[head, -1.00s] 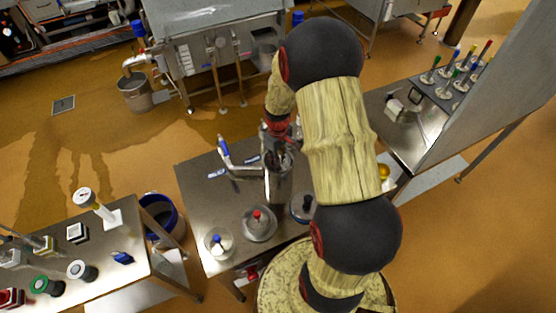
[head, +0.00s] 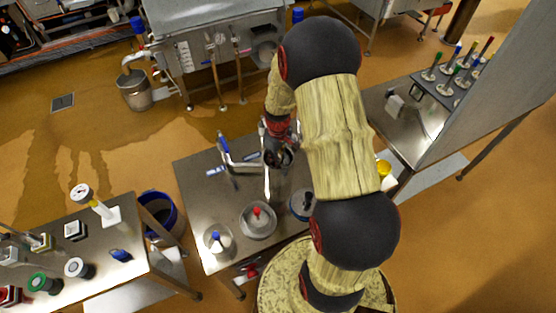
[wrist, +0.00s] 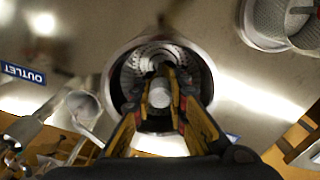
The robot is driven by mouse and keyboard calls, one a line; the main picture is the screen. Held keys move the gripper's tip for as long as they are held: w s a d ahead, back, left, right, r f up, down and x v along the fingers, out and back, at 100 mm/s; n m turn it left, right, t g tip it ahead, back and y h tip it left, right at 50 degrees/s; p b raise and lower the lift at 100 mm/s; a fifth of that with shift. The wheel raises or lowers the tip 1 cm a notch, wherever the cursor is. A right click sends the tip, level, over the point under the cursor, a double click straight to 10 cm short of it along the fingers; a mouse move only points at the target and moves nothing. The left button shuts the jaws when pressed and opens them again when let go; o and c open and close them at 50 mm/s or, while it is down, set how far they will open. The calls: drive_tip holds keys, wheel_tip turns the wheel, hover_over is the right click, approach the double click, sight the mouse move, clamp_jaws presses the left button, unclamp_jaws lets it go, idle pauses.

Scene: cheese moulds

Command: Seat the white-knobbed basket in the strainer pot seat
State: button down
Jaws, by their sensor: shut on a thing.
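In the wrist view my gripper (wrist: 160,88) is shut on the pale knob of the white-knobbed basket (wrist: 150,60). The basket's perforated metal shows around the fingers, inside the round rim of the strainer pot seat (wrist: 203,66). A dark gap shows around the basket; whether it rests on the bottom I cannot tell. In the head view my gripper (head: 280,157) is over the steel table, and my arm partly hides it. The basket is hard to make out there.
The steel table (head: 195,185) also bears a red-knobbed basket (head: 258,221), a blue-knobbed one (head: 217,243) and a dark-knobbed one (head: 303,205). A bent pipe with a blue handle (head: 223,145) stands close left of my gripper. An outlet label (wrist: 22,73) lies left.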

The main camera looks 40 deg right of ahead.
drive_tip(key=shift+f+b, duration=0.6)
drive_tip(key=shift+f, duration=0.35)
drive_tip(key=c, duration=1.7)
unclamp_jaws()
drive_tip(key=shift+o, duration=0.2)
drive_tip(key=shift+r, duration=0.15)
wheel_tip(320, 180, up, 12)
drive_tip(key=shift+f, duration=0.15)
